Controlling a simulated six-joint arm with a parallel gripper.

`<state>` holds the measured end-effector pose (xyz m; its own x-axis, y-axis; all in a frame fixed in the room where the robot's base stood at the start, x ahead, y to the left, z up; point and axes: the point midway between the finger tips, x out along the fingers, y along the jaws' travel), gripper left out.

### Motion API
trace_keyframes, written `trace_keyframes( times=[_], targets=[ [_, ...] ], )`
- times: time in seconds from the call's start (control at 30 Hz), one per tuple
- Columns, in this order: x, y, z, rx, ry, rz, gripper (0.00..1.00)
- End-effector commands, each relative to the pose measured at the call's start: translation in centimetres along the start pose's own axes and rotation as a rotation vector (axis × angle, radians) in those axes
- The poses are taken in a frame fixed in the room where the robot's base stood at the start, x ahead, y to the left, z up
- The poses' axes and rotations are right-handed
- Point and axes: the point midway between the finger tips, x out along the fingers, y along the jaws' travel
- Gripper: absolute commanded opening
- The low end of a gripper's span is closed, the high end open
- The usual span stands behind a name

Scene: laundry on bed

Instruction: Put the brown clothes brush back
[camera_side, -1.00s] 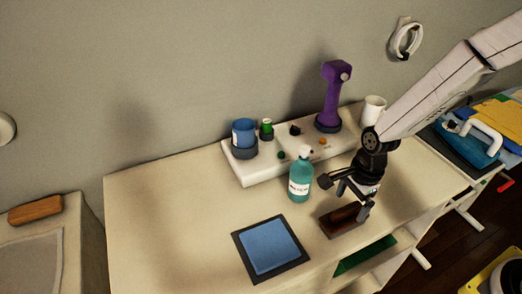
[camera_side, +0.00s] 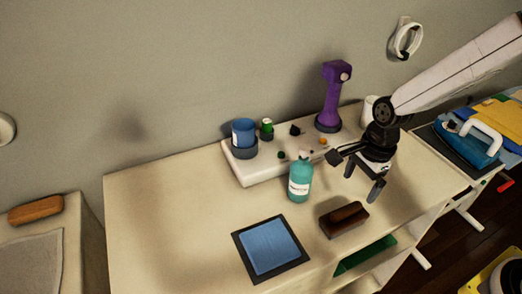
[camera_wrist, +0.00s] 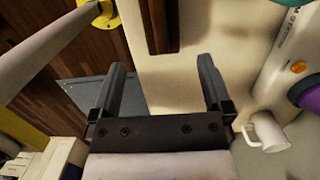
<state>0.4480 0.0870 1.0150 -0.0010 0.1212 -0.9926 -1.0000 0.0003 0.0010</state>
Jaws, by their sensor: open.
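A dark brown brush (camera_side: 343,220) lies on the cream table near its front edge, right of the blue square pad. My gripper (camera_side: 356,176) is open and empty, above and behind the brush, apart from it. In the wrist view the brush (camera_wrist: 160,25) shows at the top, beyond and between my open fingertips (camera_wrist: 162,68). A lighter orange-brown block-like brush (camera_side: 35,210) lies on a separate surface at the far left of the side view. I cannot tell whether the dark brush sits on a base.
A teal bottle (camera_side: 300,180) stands left of my gripper. Behind it, a white raised shelf (camera_side: 247,176) carries a blue cup (camera_side: 243,133) and a purple device (camera_side: 332,97). A white mug (camera_wrist: 265,132) is close to my right finger. The blue pad (camera_side: 268,247) lies front left.

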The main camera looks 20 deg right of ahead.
Motion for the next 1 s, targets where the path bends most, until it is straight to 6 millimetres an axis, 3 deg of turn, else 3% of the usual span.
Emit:
trace_keyframes(
  times=[0.47,0.67,1.0],
  targets=[
    [-0.2,0.1,-0.4,-0.062,0.005,-0.012,1.00],
    [-0.7,0.8,-1.7,-0.258,0.026,-0.040,1.00],
    [-1.8,2.5,-4.7,-0.773,0.104,-0.090,1.00]
  ],
)
